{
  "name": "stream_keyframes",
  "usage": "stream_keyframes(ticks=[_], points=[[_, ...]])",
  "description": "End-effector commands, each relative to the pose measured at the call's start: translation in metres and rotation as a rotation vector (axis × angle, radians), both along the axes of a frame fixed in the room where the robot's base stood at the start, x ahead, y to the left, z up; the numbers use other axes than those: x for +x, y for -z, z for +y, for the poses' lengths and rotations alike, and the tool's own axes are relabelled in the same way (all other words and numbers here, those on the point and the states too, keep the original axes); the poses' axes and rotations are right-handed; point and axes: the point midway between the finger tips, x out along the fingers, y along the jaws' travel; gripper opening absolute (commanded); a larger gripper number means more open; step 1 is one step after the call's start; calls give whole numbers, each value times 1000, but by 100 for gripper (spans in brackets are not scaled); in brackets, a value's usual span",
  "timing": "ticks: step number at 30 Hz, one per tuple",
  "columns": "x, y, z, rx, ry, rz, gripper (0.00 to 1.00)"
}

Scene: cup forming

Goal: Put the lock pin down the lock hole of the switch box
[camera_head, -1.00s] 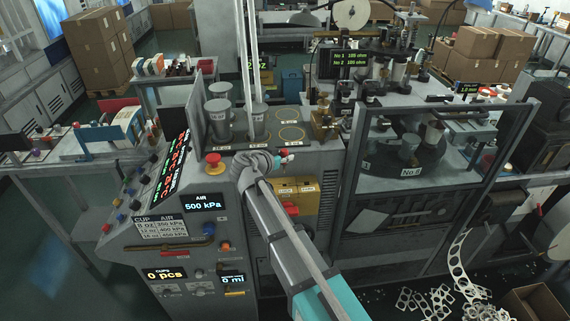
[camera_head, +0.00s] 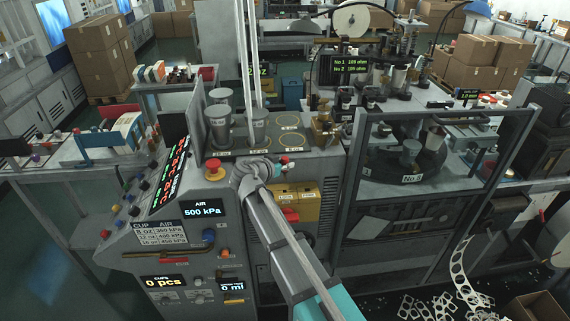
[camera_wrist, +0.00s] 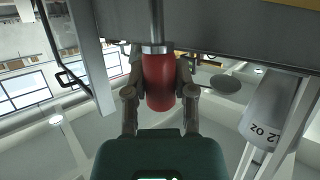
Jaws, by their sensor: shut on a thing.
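In the wrist view my gripper (camera_wrist: 158,72) is shut on a red cylindrical grip with a bare metal shaft, which I take as the lock pin (camera_wrist: 158,85). The shaft (camera_wrist: 154,25) runs up in the picture across a dark grey panel. I cannot tell whether it touches the panel. In the head view my wrist (camera_head: 256,170) is at the machine's top front edge, and my fingers cannot be made out. The yellow switch box (camera_head: 307,197) is on the machine front, just right of and below the wrist, with a red part (camera_head: 291,215) on it. The lock hole cannot be made out.
A red emergency button (camera_head: 212,165) stands left of my wrist. Grey cup forms (camera_head: 258,123) stand behind it; one marked 12 OZ (camera_wrist: 268,108) shows in the wrist view. A framed enclosure (camera_head: 349,190) bounds the right side. A control panel (camera_head: 160,230) is at left.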

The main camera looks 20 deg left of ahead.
Motion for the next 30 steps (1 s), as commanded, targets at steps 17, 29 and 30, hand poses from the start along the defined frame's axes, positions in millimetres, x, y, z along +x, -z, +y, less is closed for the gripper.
stream_keyframes(ticks=[17, 29, 30], points=[[0, 22, 0, 0, 0, 0, 0], [0, 36, 0, 0, 0, 0, 0], [0, 38, 0, 0, 0, 0, 0]])
